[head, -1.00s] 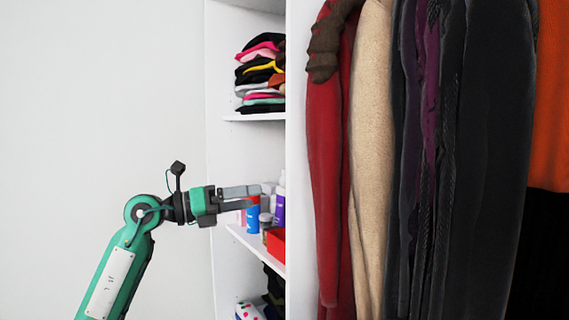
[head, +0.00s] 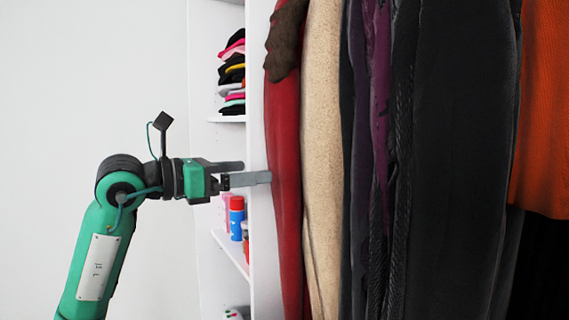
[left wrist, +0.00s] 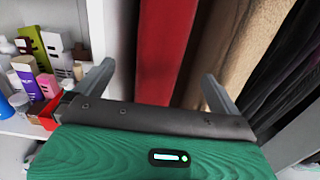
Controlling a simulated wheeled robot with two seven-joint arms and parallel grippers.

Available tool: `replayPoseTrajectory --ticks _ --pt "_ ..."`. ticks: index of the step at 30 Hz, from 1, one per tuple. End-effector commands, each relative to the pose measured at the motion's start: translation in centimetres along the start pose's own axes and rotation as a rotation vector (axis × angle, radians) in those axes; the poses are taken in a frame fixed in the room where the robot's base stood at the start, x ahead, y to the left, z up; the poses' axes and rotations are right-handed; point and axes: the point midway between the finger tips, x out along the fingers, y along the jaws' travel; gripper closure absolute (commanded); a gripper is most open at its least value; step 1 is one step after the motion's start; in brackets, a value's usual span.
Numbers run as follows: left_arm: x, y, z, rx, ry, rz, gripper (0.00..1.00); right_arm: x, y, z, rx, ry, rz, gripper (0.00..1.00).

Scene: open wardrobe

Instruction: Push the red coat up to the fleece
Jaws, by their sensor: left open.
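The red coat (head: 284,150) hangs at the left end of the row of clothes, with a dark brown piece over its top. A cream, fleecy-looking garment (head: 322,150) hangs just right of it, probably the fleece. My left gripper (head: 256,173) is open and empty, its front fingertip at the red coat's left edge; I cannot tell if they touch. In the left wrist view the red coat (left wrist: 166,50) shows beyond and between the open fingers (left wrist: 158,74), and the cream garment (left wrist: 232,50) is behind the right finger. My right gripper is not in view.
A white wardrobe panel (head: 257,120) stands left of the red coat, close to my left gripper. Shelves behind it hold folded clothes (head: 233,75) and small bottles (head: 236,215). Dark garments (head: 450,150) and an orange one (head: 545,110) fill the right side.

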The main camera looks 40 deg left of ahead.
Motion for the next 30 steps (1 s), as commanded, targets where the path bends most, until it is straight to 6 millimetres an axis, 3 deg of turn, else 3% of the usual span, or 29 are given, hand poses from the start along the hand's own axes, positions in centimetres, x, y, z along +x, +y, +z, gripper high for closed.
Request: replayPoseTrajectory --ticks 1,8,18,30 --pt "0.9 -0.1 0.5 -0.002 0.002 -0.004 0.00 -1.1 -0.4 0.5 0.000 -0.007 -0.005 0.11" --pt "5.1 0.0 0.6 -0.004 0.001 -0.004 0.00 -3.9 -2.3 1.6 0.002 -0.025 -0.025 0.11" --pt "10.4 0.0 0.4 -0.004 0.000 -0.004 0.00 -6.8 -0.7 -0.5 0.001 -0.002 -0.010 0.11" --pt "11.9 -0.1 0.0 0.000 0.000 -0.002 0.00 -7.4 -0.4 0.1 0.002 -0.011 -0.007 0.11"
